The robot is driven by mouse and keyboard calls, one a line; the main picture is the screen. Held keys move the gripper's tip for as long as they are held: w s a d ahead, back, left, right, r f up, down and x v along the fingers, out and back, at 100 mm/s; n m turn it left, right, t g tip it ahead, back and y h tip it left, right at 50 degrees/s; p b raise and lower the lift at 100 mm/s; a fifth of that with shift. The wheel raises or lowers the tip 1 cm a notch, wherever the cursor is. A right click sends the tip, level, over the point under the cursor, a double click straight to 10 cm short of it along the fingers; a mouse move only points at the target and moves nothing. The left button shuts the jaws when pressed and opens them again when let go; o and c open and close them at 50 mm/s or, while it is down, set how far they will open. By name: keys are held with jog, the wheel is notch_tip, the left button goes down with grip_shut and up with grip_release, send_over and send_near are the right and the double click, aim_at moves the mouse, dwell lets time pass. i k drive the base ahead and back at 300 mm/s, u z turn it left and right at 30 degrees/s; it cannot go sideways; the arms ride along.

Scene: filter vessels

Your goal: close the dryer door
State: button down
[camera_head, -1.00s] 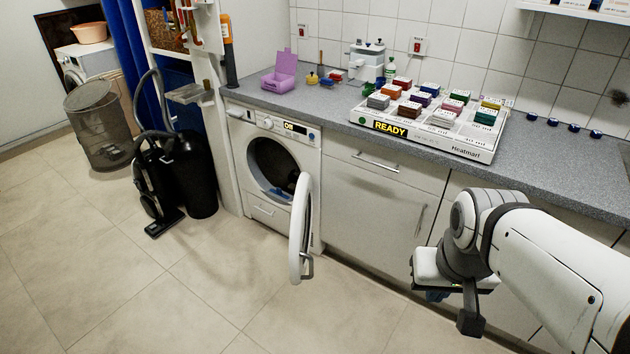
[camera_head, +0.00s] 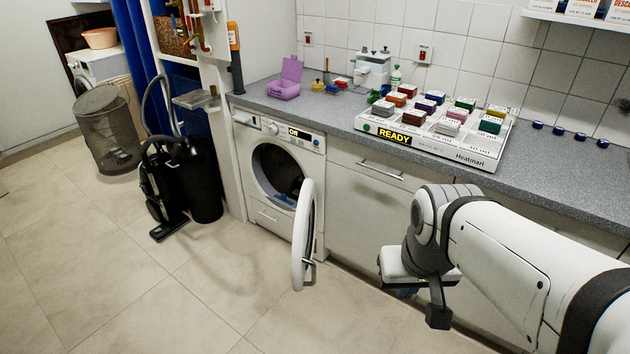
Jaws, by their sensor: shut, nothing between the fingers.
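The dryer (camera_head: 270,190) is the white front-loading machine under the counter, with a display reading "Off". Its round door (camera_head: 303,240) stands wide open, swung out to the right and seen almost edge-on, with a handle on its outer side. The drum opening is uncovered, and dark and blue contents show inside. My gripper (camera_head: 404,291) is at the end of my arm, right of the door and clearly apart from it, in front of the cabinets. It is shut and empty, mostly hidden behind my wrist.
A black vacuum cleaner (camera_head: 165,190) and black bin stand left of the dryer. A mesh basket (camera_head: 108,130) is farther left. The counter (camera_head: 545,180) holds a tray of coloured blocks (camera_head: 435,125) and a purple box (camera_head: 286,80). The floor (camera_head: 215,285) before the dryer is clear.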

aim_at(304, 235)
jog(key=i, duration=0.9)
